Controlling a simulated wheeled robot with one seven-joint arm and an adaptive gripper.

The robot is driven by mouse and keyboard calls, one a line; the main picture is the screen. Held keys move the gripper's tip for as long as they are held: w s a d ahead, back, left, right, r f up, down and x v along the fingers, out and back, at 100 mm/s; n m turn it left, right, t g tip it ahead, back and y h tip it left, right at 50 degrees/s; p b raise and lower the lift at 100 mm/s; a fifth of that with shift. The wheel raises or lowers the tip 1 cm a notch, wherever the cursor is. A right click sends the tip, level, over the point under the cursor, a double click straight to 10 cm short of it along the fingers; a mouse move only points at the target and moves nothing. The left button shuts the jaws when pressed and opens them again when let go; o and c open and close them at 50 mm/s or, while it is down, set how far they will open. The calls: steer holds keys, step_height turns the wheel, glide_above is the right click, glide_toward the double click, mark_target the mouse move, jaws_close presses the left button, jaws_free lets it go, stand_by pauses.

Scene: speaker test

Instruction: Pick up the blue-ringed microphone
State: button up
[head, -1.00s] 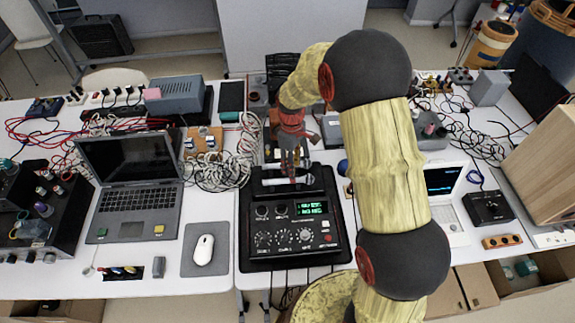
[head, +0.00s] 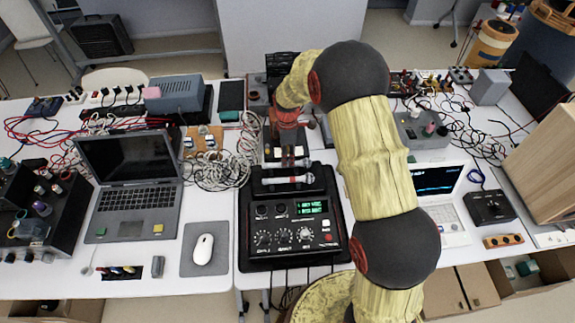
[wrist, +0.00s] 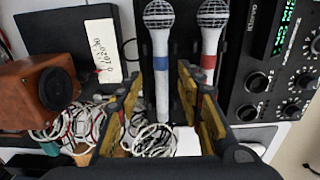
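In the wrist view the blue-ringed microphone (wrist: 161,66) has a white handle and a grey mesh head. It lies in a dark holder, with its handle running down between the fingers of my gripper (wrist: 160,90). The fingers stand apart with gaps beside the handle, so my gripper is open. A red-ringed microphone (wrist: 208,62) lies parallel to its right, just outside the right finger. In the head view my gripper (head: 286,157) points down behind the red-ringed microphone (head: 287,180). The blue-ringed one is mostly hidden there.
A black mixer (head: 293,235) with a green display stands in front of the microphones. A laptop (head: 135,185) and tangled white cables (head: 222,172) lie to the left. In the wrist view an orange-brown box (wrist: 32,95) with a black round face stands at left.

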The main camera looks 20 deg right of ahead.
step_height(320, 180, down, 4)
steer(key=shift+b, duration=0.35)
steer(key=shift+c, duration=1.3)
jaws_close()
